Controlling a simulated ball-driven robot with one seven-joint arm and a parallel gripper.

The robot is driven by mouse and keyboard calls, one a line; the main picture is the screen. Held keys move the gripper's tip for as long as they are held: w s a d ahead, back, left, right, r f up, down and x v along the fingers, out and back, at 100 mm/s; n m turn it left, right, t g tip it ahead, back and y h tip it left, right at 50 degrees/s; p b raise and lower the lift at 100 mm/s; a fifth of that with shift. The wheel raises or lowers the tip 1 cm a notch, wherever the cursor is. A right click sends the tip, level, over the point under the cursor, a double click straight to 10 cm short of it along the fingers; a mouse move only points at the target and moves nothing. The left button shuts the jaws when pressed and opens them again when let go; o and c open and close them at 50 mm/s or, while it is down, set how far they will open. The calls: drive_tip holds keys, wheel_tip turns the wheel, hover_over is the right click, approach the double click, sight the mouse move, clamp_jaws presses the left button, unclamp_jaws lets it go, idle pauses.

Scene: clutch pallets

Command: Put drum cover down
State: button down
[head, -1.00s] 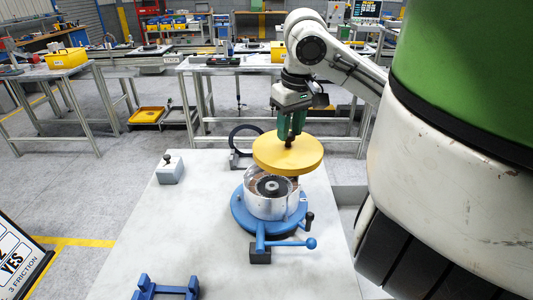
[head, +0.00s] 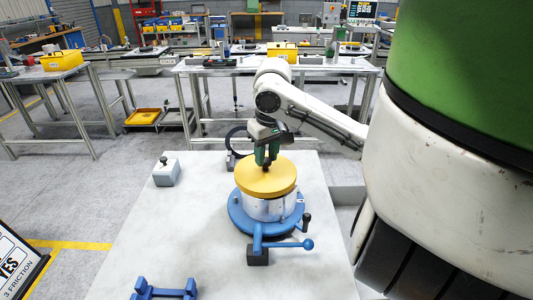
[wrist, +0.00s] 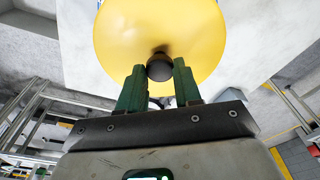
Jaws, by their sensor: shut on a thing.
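The drum cover (head: 266,183) is a round yellow disc with a dark knob at its centre. In the head view it sits level over the top of the silvery drum (head: 268,208), hiding the drum's inside. The drum stands on a blue round fixture (head: 240,220) with a lever. My gripper (head: 266,164) is above the cover, its green fingers shut on the dark knob. The wrist view shows the knob (wrist: 160,67) between the two fingers and the yellow cover (wrist: 150,30) beyond. Whether the cover's rim touches the drum all round I cannot tell.
A grey block with a knob (head: 166,172) stands on the pale table (head: 180,225) to the left. A black ring (head: 237,139) stands behind the drum. A blue bracket (head: 165,290) lies at the front.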

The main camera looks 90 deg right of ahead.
sight(269, 173)
drive_tip(key=shift+f+b, duration=0.3)
drive_tip(key=shift+f, duration=0.1)
drive_tip(key=c, duration=0.8)
unclamp_jaws()
drive_tip(key=shift+r, duration=0.15)
drive_tip(key=shift+r+p, duration=0.35)
drive_tip(key=shift+r, duration=0.35)
drive_tip(key=r, duration=0.7)
drive_tip(key=s+a+r, duration=0.1)
drive_tip(key=r, duration=0.3)
